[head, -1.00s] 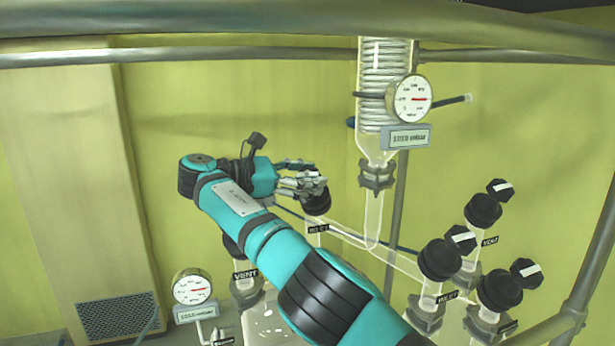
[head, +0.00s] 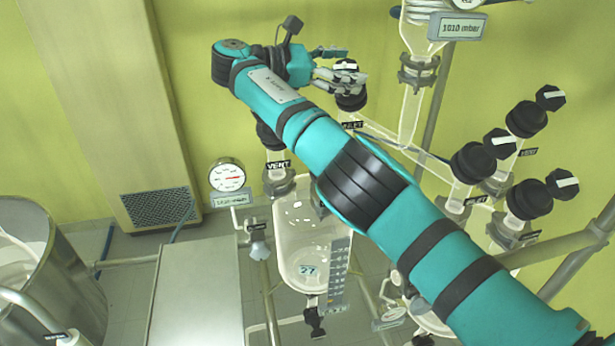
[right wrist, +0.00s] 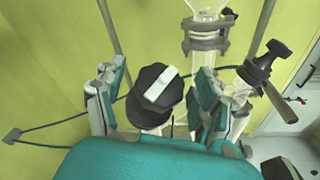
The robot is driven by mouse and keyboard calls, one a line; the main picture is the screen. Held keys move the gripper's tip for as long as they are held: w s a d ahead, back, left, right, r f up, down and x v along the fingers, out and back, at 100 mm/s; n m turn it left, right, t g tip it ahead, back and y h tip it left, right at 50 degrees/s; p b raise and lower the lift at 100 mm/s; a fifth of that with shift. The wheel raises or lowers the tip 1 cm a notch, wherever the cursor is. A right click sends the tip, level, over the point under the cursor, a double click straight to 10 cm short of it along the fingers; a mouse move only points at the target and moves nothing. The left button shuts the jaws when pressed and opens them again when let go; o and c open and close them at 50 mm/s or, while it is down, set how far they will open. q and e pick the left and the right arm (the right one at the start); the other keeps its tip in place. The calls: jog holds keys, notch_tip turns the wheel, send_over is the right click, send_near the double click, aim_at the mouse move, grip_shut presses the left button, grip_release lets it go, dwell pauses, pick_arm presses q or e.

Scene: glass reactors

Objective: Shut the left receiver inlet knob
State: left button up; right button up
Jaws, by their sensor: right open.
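The left receiver inlet knob (head: 350,98) is black, above a glass neck with a small, hard-to-read label. In the right wrist view this knob (right wrist: 152,97) has a white bar on its face, lying diagonally. My right gripper (head: 348,66) is open at the knob. In the right wrist view its fingers (right wrist: 160,98) stand left and right of the knob, with a visible gap on the right; contact on the left is unclear. The left receiver (head: 300,240) is a clear glass vessel below, partly hidden by my right arm. My left gripper is not in view.
A black knob over a VENT label (head: 278,165) stands left of the inlet, partly behind my arm. Several black knobs (head: 472,162) cluster at the right. A gauge (head: 227,175) is at left. A glass column (head: 412,105) and metal pole rise behind the gripper.

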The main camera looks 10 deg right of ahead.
jog(key=shift+d+n+t, duration=0.1)
jog(key=shift+n+t, duration=0.3)
jog(key=shift+t, duration=0.1)
